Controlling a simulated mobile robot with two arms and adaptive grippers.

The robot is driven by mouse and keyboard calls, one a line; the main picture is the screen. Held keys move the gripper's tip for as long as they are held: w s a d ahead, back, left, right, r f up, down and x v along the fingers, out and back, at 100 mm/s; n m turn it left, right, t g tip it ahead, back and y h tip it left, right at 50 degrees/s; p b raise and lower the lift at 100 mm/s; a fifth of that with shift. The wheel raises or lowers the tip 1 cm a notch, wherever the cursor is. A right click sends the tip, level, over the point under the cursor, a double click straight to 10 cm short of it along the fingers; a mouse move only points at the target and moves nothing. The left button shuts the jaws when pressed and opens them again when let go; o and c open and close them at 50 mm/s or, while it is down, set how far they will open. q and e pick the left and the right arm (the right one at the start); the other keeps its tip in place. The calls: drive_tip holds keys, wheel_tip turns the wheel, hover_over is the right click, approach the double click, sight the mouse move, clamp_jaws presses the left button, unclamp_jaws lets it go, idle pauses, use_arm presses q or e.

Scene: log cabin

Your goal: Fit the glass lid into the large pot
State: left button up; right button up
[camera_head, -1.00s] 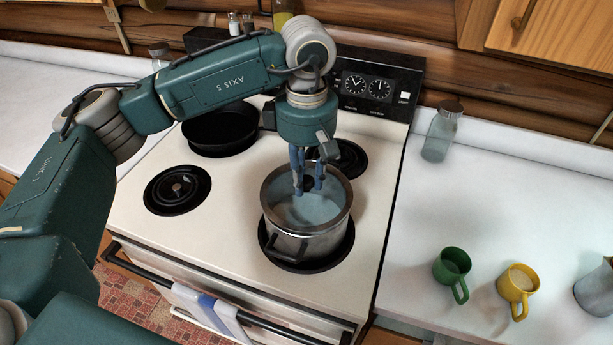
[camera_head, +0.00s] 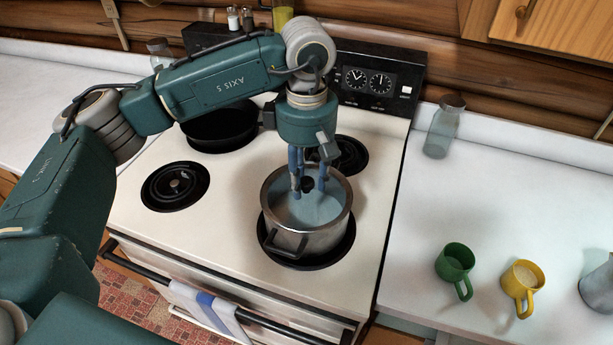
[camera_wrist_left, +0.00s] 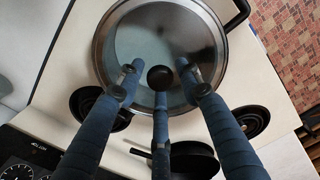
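The large steel pot (camera_head: 301,242) stands upright on the front right burner of the stove. The glass lid (camera_head: 322,208) lies in the pot's mouth, with its dark knob (camera_head: 307,184) in the middle; it looks about level. The wrist view also shows the lid (camera_wrist_left: 140,45) inside the pot's steel rim, with the knob (camera_wrist_left: 160,77) on it. My left gripper (camera_head: 309,188) is right above the lid, pointing down. Its blue fingers are spread around the knob, with gaps showing in the wrist view (camera_wrist_left: 160,82). My right gripper is not in view.
A black pan (camera_head: 222,130) is on the back left burner; the front left burner (camera_head: 175,187) is empty. On the right counter are a glass bottle (camera_head: 442,130), a green mug (camera_head: 454,262), a yellow mug (camera_head: 522,277) and a grey jug (camera_head: 598,288).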

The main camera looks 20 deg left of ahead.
sight(307, 181)
use_arm(q)
drive_tip(key=shift+o, duration=0.2)
drive_tip(key=shift+r, duration=0.1)
wheel_tip(307, 181, up, 12)
idle(0.5)
